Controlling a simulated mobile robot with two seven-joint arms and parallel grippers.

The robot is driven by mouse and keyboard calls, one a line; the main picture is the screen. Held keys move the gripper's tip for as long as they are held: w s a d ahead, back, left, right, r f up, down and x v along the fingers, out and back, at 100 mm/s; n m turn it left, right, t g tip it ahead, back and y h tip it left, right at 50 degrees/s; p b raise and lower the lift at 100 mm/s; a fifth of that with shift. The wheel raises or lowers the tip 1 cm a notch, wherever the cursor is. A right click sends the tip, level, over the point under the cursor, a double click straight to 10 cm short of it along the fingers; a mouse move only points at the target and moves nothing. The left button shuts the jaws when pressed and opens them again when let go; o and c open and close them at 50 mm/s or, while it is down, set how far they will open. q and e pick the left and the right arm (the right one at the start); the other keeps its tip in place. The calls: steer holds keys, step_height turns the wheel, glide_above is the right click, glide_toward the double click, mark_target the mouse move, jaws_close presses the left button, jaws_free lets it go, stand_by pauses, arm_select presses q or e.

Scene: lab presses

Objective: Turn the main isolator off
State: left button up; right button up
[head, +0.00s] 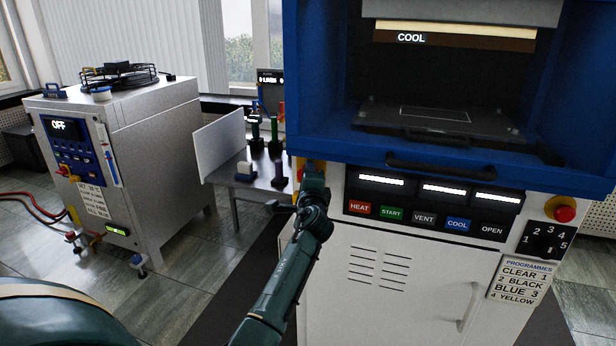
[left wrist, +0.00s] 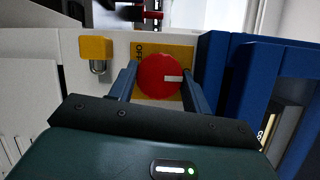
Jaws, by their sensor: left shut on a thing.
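The main isolator is a round red knob (left wrist: 155,75) with a white mark, on a yellow plate (left wrist: 176,52). In the left wrist view the mark points right, and sideways "OFF" lettering shows on the plate to the upper left of the knob. My left gripper (left wrist: 160,84) is shut on the knob, one finger on each side. In the head view my left gripper (head: 312,183) reaches the front left edge of the blue and white press (head: 330,280) and hides most of the isolator; a little yellow and red (head: 297,170) shows beside it. My right gripper is not in view.
A yellow padlock (left wrist: 96,48) hangs beside the isolator plate. The press has a button row (head: 424,216) and a red emergency stop (head: 565,213). A grey cabinet (head: 150,140) reading "OFF" and a small table (head: 262,184) stand to the left. Floor between them is clear.

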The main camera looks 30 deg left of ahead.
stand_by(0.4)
arm_select(q)
steer(key=o, duration=1)
steer(key=shift+c, duration=0.2)
steer(key=v, duration=1.3)
steer(key=shift+b, duration=0.3)
steer(key=shift+s, duration=0.1)
